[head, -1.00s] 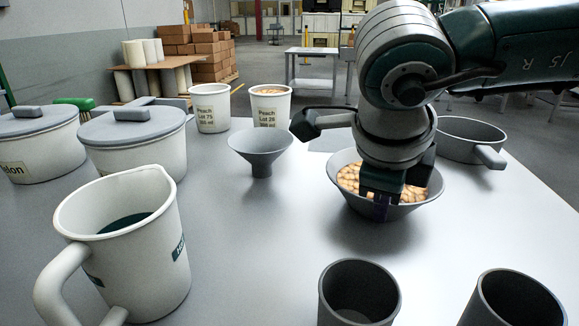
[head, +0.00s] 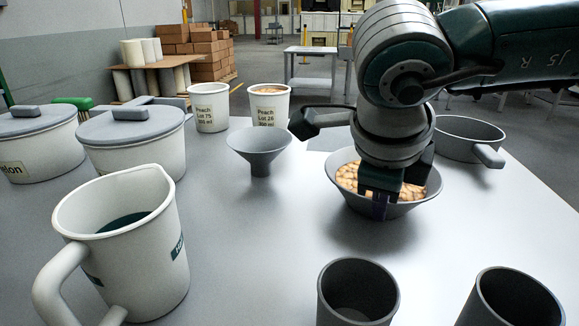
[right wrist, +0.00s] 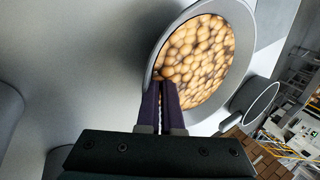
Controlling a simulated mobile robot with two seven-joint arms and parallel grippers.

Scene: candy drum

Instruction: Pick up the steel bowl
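The steel bowl (head: 352,199) is a grey flared bowl full of round tan candies, on the right half of the table in the head view. The right wrist view shows the bowl (right wrist: 236,98) tilted by the camera, with the candies inside. My right gripper (head: 381,208) points down at the bowl's near rim. In the right wrist view the purple fingers (right wrist: 163,92) are close together, with the rim wall between them. The fingertips are partly hidden. My left gripper is out of view.
A grey funnel (head: 260,149) stands left of the bowl and a grey pan (head: 468,136) behind it at right. Two dark cups (head: 358,297) stand in front. A white jug (head: 130,255) and lidded pots (head: 135,150) are at left. Two labelled peach cups (head: 268,105) stand behind.

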